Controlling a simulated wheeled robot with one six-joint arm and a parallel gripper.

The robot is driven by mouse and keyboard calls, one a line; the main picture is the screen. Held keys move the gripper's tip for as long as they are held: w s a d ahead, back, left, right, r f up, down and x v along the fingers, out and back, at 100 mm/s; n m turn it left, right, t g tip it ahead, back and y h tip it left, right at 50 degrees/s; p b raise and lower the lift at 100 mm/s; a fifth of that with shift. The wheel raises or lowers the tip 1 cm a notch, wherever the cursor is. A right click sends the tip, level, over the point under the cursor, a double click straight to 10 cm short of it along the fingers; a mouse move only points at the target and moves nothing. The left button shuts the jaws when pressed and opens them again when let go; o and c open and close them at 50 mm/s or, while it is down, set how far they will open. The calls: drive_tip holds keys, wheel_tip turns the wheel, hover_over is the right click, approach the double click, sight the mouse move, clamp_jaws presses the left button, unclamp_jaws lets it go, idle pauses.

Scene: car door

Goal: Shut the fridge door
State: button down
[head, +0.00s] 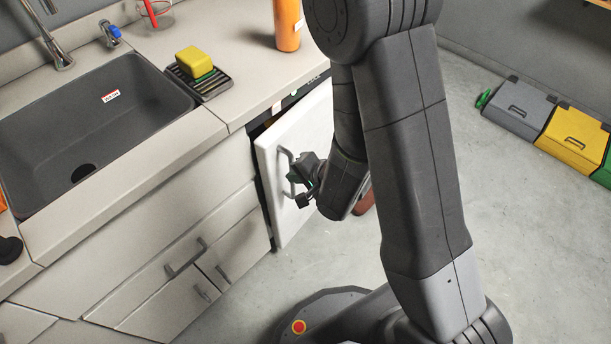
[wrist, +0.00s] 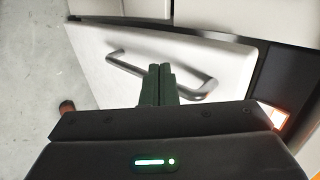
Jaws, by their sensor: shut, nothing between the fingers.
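The fridge door (head: 301,135) is a white panel under the counter at the right end of the cabinets. It stands ajar, with a dark gap along its top and left edge. It carries a grey bar handle (head: 283,171). In the wrist view the door (wrist: 185,55) fills the middle, with its handle (wrist: 125,63) slanting across it. My gripper (head: 293,174) is at the handle, its fingers shut and empty. In the wrist view my gripper's fingers (wrist: 158,72) overlap the handle; I cannot tell whether they touch it. My arm hides the door's right part.
A counter holds a dark sink (head: 90,135), a yellow sponge (head: 194,61) on a rack and an orange bottle (head: 287,25). Cabinet drawers (head: 180,270) lie left of the door. Coloured bins (head: 570,138) stand at the right. The floor between is clear.

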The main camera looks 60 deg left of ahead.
sight(271, 170)
drive_tip(key=shift+s+a+f, duration=0.25)
drive_tip(key=shift+s+a, duration=0.1)
drive_tip(key=shift+a, duration=0.5)
drive_tip(key=shift+s+a+f, duration=0.25)
drive_tip(key=shift+s+a, duration=0.15)
drive_tip(key=shift+a, duration=0.45)
drive_tip(key=shift+s+a+f, duration=0.25)
drive_tip(key=shift+s+a, duration=0.1)
drive_tip(key=shift+a, duration=0.5)
